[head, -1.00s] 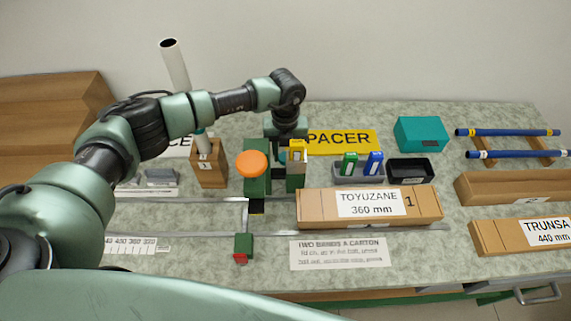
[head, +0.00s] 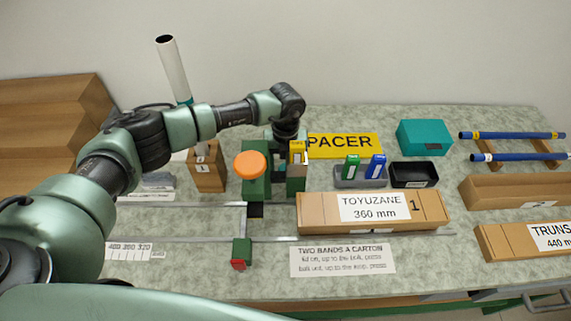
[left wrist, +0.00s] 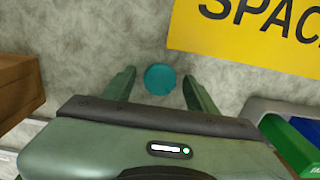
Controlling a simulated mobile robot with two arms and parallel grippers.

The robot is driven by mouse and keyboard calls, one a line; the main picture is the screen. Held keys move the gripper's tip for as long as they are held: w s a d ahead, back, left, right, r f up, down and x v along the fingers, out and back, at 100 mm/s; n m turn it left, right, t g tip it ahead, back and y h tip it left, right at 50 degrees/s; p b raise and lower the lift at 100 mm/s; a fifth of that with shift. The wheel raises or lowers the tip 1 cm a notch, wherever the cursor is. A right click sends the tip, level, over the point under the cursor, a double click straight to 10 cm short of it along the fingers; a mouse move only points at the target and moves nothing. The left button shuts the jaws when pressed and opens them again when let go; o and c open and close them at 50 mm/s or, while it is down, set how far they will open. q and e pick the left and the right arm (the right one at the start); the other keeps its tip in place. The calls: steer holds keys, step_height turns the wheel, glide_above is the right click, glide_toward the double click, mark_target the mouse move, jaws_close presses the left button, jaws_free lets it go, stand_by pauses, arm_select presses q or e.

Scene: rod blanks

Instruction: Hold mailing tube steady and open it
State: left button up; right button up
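The white mailing tube (head: 173,70) stands upright, slightly tilted in the picture, in a wooden block (head: 207,170) at the left. Its top end looks dark and open, and a teal band shows lower down. My left arm crosses in front of its lower part. My left gripper (head: 284,152) points down beyond the orange knob. In the left wrist view its two fingers (left wrist: 160,88) are apart, with a round teal disc (left wrist: 160,79) between them and visible gaps on both sides. I cannot tell the disc's height above the counter. My right gripper is out of view.
A green fixture with an orange knob (head: 250,165) stands near my left gripper. A yellow SPACER sign (head: 345,146), a teal box (head: 424,137), a black tray (head: 413,175) and a long carton (head: 290,212) lie to the right. Blue rods (head: 515,135) rest at far right.

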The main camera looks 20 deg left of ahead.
arm_select(q)
step_height(320, 180, up, 12)
steer(key=p, duration=0.9)
steer(key=shift+r, duration=0.25)
